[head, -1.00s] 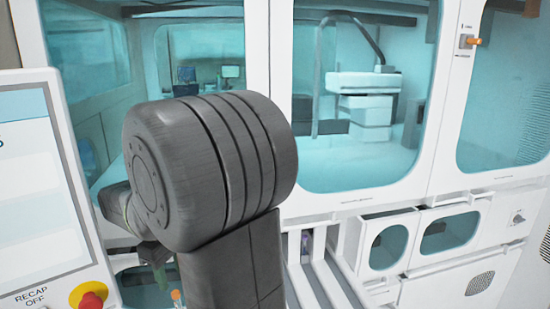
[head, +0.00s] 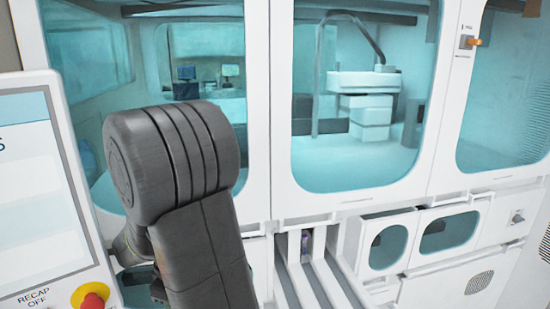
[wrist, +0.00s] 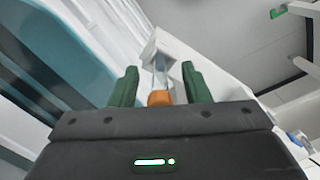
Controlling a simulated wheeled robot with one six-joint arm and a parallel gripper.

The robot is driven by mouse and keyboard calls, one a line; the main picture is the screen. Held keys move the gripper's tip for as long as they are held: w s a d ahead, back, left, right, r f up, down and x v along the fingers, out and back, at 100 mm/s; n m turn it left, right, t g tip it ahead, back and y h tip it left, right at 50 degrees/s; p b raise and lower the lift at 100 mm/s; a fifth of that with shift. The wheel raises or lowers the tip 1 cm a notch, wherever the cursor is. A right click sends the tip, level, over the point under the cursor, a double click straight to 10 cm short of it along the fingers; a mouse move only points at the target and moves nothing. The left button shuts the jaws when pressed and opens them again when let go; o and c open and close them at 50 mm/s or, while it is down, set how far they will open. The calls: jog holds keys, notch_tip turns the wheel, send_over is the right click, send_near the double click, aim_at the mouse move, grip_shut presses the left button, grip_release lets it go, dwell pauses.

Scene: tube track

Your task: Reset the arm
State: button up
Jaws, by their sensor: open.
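My gripper (wrist: 159,70) shows in the wrist view with its two green fingers apart. A tube with an orange cap (wrist: 160,98) shows between the fingers, with gaps on both sides; its clear body runs away toward a white block (wrist: 157,52). I cannot tell how the tube is seated there. In the head view my dark arm fills the left centre and hides most of my gripper and the tube.
A cabinet with teal windows (head: 365,175) stands behind. A screen panel (head: 40,190) with a red button (head: 92,300) is at left.

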jog(key=n, duration=0.4)
jog(key=shift+n, duration=0.4)
jog(key=n, duration=0.5)
dwell(0.4)
